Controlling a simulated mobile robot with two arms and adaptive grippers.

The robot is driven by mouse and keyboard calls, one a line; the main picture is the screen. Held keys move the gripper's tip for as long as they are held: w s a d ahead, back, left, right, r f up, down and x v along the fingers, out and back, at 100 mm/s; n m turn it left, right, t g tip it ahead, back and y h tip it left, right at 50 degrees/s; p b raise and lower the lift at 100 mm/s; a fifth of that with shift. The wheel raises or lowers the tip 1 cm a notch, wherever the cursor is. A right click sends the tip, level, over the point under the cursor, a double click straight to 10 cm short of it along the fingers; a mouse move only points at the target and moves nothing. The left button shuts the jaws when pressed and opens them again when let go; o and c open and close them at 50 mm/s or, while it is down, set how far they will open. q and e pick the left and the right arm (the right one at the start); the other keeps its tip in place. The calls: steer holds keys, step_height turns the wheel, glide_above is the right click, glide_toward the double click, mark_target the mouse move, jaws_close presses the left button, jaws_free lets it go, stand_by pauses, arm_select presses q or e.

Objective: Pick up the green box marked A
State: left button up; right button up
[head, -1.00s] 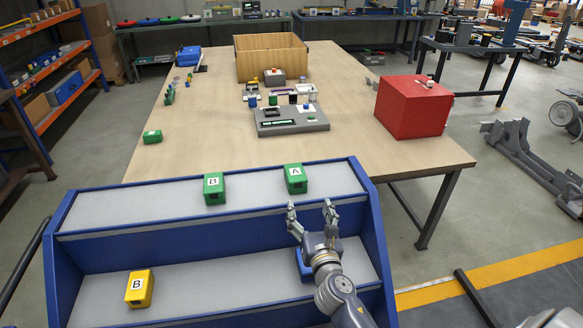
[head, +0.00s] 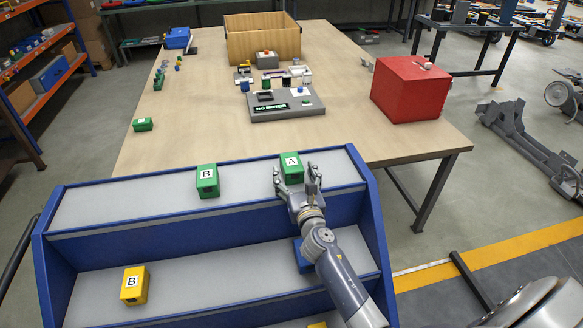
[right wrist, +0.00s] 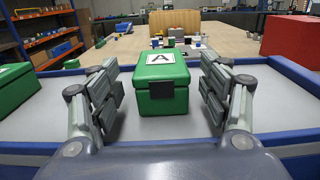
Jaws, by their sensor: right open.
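The green box marked A (head: 291,163) stands on the upper shelf of the blue rack, towards its right end. In the right wrist view the same green box (right wrist: 162,88) sits centred between my fingers, its A label facing up. My right gripper (head: 298,176) is open, with one finger on each side of the box. In the right wrist view small gaps show between the box and the fingers of my right gripper (right wrist: 163,98). My left gripper is not in view.
A green box marked B (head: 207,181) stands to the left on the same shelf (head: 130,203). A yellow box marked B (head: 135,285) is on the lower shelf. Behind the rack is a wooden table (head: 200,130) with a red box (head: 411,90) at its right.

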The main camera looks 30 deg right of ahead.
mark_target(288, 153)
steer(key=shift+x, duration=2.35)
steer(key=shift+s+r, duration=0.1)
steer(key=shift+r, duration=0.05)
steer(key=c, duration=1.4)
steer(key=shift+c, duration=0.4)
steer(key=shift+r, duration=0.15)
